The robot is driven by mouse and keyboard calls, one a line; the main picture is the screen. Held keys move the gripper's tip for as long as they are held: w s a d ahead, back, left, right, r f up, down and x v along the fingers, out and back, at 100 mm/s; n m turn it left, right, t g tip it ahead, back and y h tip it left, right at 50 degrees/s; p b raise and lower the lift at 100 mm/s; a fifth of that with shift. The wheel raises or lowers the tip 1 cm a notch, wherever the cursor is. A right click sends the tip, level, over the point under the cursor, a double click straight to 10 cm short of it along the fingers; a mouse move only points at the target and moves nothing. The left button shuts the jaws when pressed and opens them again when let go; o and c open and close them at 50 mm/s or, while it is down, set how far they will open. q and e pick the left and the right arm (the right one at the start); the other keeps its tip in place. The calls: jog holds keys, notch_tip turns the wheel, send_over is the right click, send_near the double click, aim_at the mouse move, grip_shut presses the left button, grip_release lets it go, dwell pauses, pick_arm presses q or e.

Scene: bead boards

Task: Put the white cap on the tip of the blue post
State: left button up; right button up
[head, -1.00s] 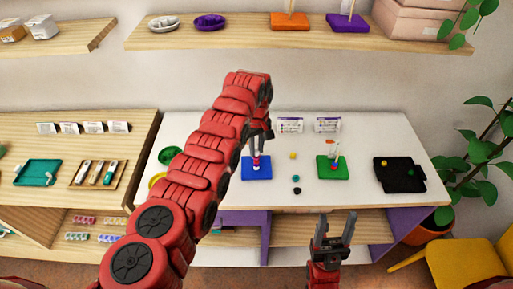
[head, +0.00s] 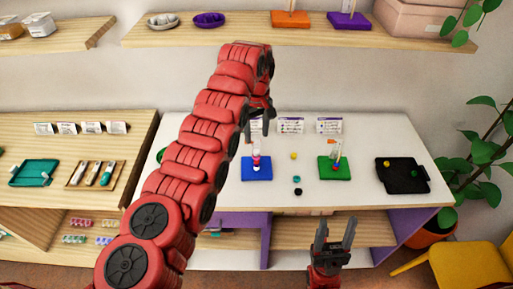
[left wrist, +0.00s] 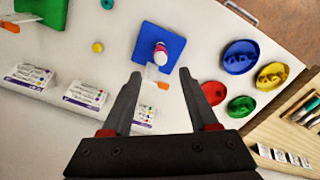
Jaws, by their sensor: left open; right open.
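The blue board (head: 257,174) stands on the white table and carries an upright post with a short stack on it. The white cap (left wrist: 160,48) shows at the top of this stack, with red below it; it looks seated on the post's tip. In the head view the stack shows as small white and red pieces just under my left gripper (head: 258,130). My left gripper is open and empty, above the stack and apart from it. Its open fingers show in the left wrist view (left wrist: 159,73). My right gripper (head: 336,219) is open and empty before the table's front edge.
A green board (head: 340,176) with a post stands to the right. Loose yellow (head: 293,156), teal (head: 296,179) and black (head: 298,191) beads lie between the boards. A black tray (head: 402,184) holds beads at far right. Coloured dishes (left wrist: 241,57) and label cards (left wrist: 86,94) are nearby.

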pick_arm(q)
notch_tip(320, 180, up, 11)
jog(key=p, duration=0.7)
jog(key=shift+s+f, duration=0.1)
